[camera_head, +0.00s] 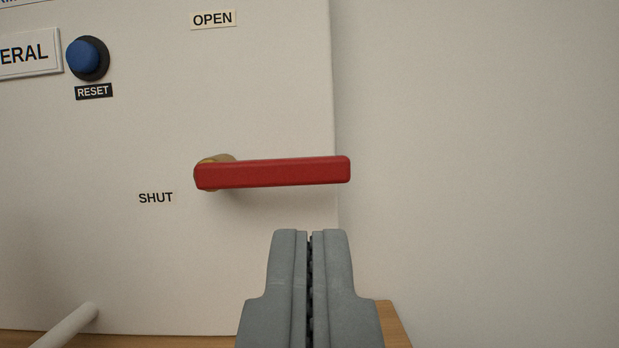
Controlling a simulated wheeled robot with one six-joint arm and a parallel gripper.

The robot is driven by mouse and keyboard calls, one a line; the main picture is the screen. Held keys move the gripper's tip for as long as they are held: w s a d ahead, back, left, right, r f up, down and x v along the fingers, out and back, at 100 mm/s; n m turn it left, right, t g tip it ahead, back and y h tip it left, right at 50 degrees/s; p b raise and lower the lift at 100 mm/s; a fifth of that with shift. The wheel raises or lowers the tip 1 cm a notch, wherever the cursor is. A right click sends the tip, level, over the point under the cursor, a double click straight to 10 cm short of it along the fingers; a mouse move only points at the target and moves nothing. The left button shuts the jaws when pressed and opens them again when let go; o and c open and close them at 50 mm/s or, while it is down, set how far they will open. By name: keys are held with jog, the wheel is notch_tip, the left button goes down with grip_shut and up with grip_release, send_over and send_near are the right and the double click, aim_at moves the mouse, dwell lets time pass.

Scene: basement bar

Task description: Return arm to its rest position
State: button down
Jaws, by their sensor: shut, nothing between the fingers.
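My gripper (311,234) is at the bottom centre, its two grey fingers shut together with nothing between them. A red lever handle (275,172) sits just above the fingertips in the picture. The lever lies nearly level and points right from a brass-coloured pivot. A small gap shows between the fingertips and the lever, so they appear apart; the distance in depth is hard to tell.
The lever is on a pale panel (120,260) with OPEN and SHUT labels and a blue RESET button (84,56). A white rod (68,327) juts up at the lower left. A wooden surface (393,322) shows below. Blank wall (480,170) fills the right.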

jog(key=s+a+r+g, duration=0.15)
jog(key=s+r, duration=0.25)
jog(key=s, duration=0.4)
jog(key=s+a+r, duration=0.2)
jog(key=s+r, duration=0.2)
jog(key=s, duration=0.5)
jog(key=s+a+r+g, duration=0.1)
jog(key=s+r, duration=0.3)
jog(key=s, duration=0.4)
jog(key=s+a+f+g, duration=0.1)
jog(key=s+f, duration=0.1)
jog(key=s, duration=1.1)
jog(key=s+a+f+g, duration=0.1)
jog(key=s+a+f, duration=0.1)
jog(key=s, duration=1.1)
jog(key=shift+n, duration=0.4)
